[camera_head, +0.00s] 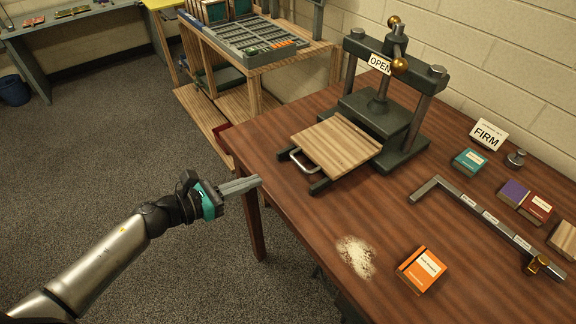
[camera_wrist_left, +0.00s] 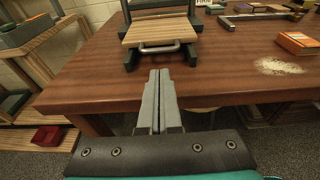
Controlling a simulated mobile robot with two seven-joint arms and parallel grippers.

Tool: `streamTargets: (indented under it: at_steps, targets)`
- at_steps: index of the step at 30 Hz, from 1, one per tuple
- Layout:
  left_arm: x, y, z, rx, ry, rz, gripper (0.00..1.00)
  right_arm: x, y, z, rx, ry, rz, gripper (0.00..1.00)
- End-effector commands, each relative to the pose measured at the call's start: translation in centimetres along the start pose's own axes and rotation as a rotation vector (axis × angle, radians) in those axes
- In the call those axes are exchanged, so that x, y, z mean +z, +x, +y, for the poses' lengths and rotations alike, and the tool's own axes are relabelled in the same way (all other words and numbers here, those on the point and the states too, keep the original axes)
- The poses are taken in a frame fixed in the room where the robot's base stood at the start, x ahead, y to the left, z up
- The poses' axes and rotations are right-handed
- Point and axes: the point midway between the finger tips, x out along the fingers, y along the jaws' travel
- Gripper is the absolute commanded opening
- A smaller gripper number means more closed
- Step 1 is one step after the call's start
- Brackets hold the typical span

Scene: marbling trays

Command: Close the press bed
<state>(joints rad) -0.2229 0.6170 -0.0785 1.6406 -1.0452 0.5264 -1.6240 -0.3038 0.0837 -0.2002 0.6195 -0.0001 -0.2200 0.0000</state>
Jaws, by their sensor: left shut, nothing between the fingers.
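The press bed (camera_head: 338,146) is a striped wooden board pulled out from the dark press (camera_head: 388,112) on its rails, with a metal handle (camera_head: 303,160) on its front edge. A sign reading OPEN (camera_head: 380,64) hangs on the press. The bed (camera_wrist_left: 160,31) and its handle (camera_wrist_left: 160,48) also show ahead in the left wrist view. My left gripper (camera_head: 258,181) is shut and empty, off the table's left edge and apart from the handle. In the left wrist view its fingers (camera_wrist_left: 160,74) lie together, pointing towards the handle. My right gripper is not in view.
The wooden table (camera_head: 290,210) holds an orange box (camera_head: 421,270), a pale powder patch (camera_head: 356,256), a metal angle bar (camera_head: 480,222), a FIRM sign (camera_head: 488,134) and several small boxes. The table between the bed and the front left edge is clear. A shelf (camera_head: 262,58) stands behind.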

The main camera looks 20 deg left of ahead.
Motion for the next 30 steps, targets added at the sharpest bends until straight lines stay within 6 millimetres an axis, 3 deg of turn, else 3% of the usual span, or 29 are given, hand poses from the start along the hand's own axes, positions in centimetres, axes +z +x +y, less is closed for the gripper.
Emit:
streamTargets:
  at_steps: [18,30]
  targets:
    - [0.0,9.3,0.0,0.001,-0.003,-0.001,0.00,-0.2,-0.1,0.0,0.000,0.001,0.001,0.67]
    - [-0.1,10.7,0.0,0.001,-0.003,0.001,0.00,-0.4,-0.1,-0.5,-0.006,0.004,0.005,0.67]
